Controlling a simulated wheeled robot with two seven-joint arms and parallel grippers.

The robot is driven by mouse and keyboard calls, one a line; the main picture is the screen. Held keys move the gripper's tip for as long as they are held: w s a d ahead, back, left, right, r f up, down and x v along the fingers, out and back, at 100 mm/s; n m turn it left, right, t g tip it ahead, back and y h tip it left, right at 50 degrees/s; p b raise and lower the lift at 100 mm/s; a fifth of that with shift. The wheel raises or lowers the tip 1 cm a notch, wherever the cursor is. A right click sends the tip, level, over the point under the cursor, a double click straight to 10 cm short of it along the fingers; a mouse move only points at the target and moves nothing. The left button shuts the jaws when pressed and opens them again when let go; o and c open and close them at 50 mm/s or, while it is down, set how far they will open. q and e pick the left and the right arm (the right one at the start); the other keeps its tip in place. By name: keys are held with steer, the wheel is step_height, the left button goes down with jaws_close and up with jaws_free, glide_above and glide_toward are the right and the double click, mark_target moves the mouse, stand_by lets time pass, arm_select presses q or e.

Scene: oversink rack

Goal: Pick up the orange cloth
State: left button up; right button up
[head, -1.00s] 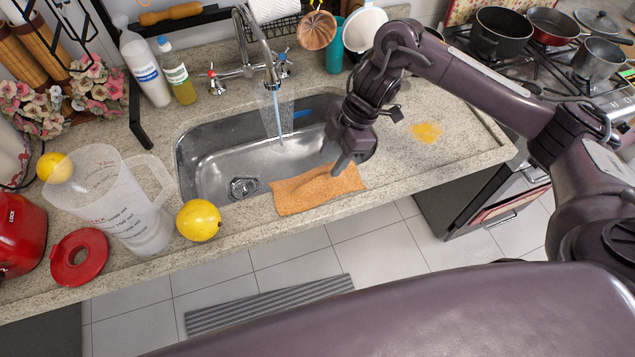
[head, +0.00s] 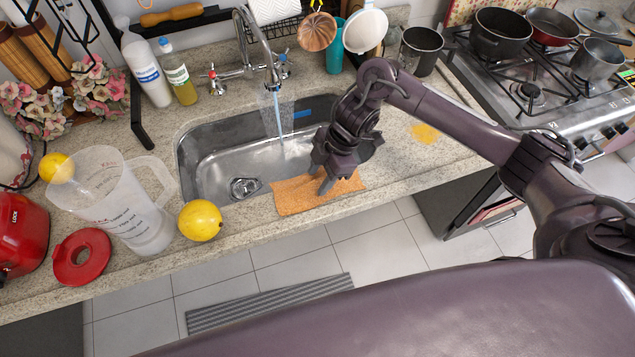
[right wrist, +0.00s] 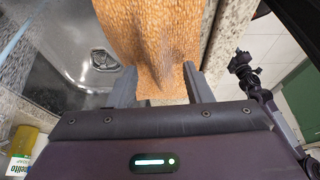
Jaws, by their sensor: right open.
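The orange cloth (head: 300,196) lies flat on the counter's front edge, just in front of the sink, with a raised fold. In the right wrist view the cloth (right wrist: 155,40) runs up from between the two fingers, and its fold lies between them. My right gripper (head: 324,186) is open, pointing down, with its fingertips at the cloth. In the right wrist view my right gripper (right wrist: 158,85) has one finger on each side of the cloth. Whether the fingers touch it I cannot tell. My left gripper is not in view.
The sink (head: 225,165) with running water lies behind the cloth. A yellow lemon (head: 200,220) and a clear measuring jug (head: 125,205) stand to the left. A yellow spill (head: 425,133) marks the counter at right. The counter's front edge drops to the floor.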

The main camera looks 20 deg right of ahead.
steer(key=shift+f, duration=0.25)
jaws_close()
stand_by(0.4)
